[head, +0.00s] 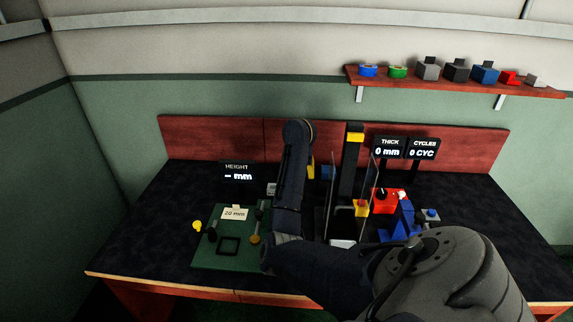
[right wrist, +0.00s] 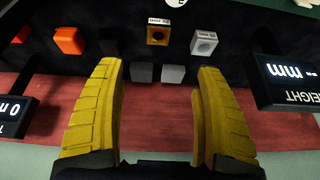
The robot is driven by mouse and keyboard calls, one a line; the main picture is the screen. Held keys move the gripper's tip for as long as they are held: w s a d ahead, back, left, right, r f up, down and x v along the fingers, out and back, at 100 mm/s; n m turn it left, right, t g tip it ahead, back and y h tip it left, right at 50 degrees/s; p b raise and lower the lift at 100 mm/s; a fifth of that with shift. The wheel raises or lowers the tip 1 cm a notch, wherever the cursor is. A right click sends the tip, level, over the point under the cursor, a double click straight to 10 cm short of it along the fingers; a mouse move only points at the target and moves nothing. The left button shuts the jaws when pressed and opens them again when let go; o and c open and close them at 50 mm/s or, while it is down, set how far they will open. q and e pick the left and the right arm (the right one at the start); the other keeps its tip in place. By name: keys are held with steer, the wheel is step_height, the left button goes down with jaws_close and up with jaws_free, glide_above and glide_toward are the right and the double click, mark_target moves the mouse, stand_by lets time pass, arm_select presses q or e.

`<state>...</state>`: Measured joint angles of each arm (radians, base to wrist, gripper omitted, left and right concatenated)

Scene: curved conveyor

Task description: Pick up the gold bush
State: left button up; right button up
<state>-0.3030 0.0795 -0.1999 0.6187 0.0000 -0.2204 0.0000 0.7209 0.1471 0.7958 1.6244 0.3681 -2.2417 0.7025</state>
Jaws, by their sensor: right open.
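The gold bush (right wrist: 158,35) shows in the right wrist view as a small gold block with a round opening, at the top middle. It sits on the dark table top, beyond my fingertips and between them across the picture. My right gripper (right wrist: 159,68) is open, with its two yellow fingers apart and nothing held. It does not touch the bush. In the head view my right arm covers the spot, and I cannot make out the bush there. My left gripper is in neither view.
A silver block with a hole (right wrist: 204,43) stands right of the bush. Two grey blocks (right wrist: 143,72) (right wrist: 173,74) lie nearer the gripper. An orange block (right wrist: 70,40) is at left. The height display (right wrist: 285,80) stands close at right. A green board (head: 215,262) lies at front left.

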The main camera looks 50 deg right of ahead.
steer(key=x, duration=1.7)
steer(key=shift+s+d+f, duration=0.1)
steer(key=shift+s+f, duration=0.1)
steer(key=shift+f, duration=0.1)
steer(key=shift+c, duration=0.3)
steer(key=c, duration=1.4)
steer(key=shift+o, duration=0.2)
